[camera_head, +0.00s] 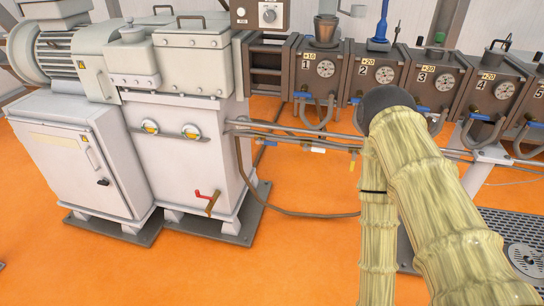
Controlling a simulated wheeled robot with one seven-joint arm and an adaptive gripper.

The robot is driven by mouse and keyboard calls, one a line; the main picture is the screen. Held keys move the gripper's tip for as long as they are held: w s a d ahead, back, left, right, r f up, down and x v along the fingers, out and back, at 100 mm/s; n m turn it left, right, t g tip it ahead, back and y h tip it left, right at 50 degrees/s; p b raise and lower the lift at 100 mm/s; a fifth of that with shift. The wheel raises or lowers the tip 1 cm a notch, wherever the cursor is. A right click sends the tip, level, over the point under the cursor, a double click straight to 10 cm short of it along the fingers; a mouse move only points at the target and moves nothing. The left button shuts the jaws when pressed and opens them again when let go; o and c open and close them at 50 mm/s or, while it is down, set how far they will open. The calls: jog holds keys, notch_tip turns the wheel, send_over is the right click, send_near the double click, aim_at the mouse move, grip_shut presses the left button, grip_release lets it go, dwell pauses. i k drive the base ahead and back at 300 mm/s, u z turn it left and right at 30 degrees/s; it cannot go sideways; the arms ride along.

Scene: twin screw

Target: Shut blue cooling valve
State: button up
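Several small blue valve handles sit along the lower edge of the row of numbered barrel blocks. One blue handle (302,94) is under block 1, and another blue handle (355,100) is under block 2. The frame does not show which is the cooling valve of the task, or whether any is open. My arm in its yellowish sleeve rises from the lower right and covers part of the row near block 3. My gripper is not visible.
A white machine housing (182,160) and cabinet (75,170) stand at the left, with a red-handled tap (207,196) low on the housing. Thin pipes (290,130) run right from the housing, and a hose lies on the floor. The orange floor (290,250) in front is clear.

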aim_at(258, 141)
jog(key=u, duration=0.85)
jog(key=i, duration=1.4)
jog(key=z, duration=0.8)
